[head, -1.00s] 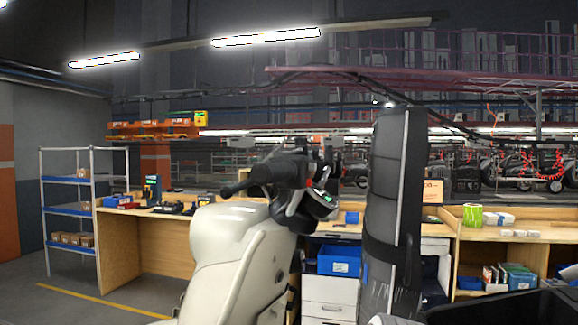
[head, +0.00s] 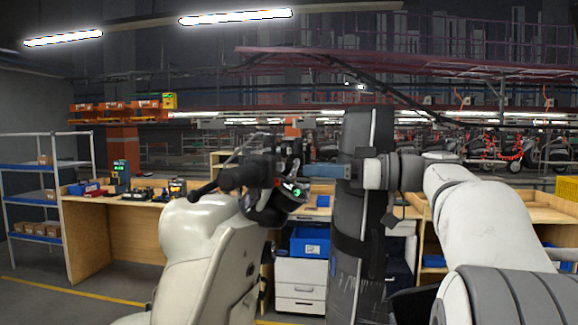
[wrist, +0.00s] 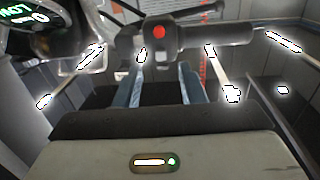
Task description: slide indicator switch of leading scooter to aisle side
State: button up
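The cream scooter (head: 205,245) stands in the middle of the head view, with a black handlebar and a dash with a green-lit display (head: 293,190). In the wrist view, the handlebar's switch housing (wrist: 130,45) carries a red button (wrist: 158,31), with a black grip (wrist: 215,35) to its right. My gripper (head: 308,170) comes from the right at handlebar height, beside the dash. In the wrist view, its two bluish fingers (wrist: 162,68) are apart, with nothing between them, and point at the housing. I cannot make out the indicator slider or its position.
A dark padded column (head: 350,240) stands close behind my gripper. Wooden workbenches (head: 135,220) with blue bins (head: 310,240) and a drawer unit (head: 300,285) line the back. A metal shelf (head: 45,200) stands at left. More scooters (head: 510,148) show at the far right.

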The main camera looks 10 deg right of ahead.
aim_at(280, 167)
jog(key=p+x, duration=0.1)
jog(key=x, duration=0.4)
jog(key=shift+w+a, duration=0.1)
jog(key=shift+a, duration=0.05)
grip_shut()
dwell(0.4)
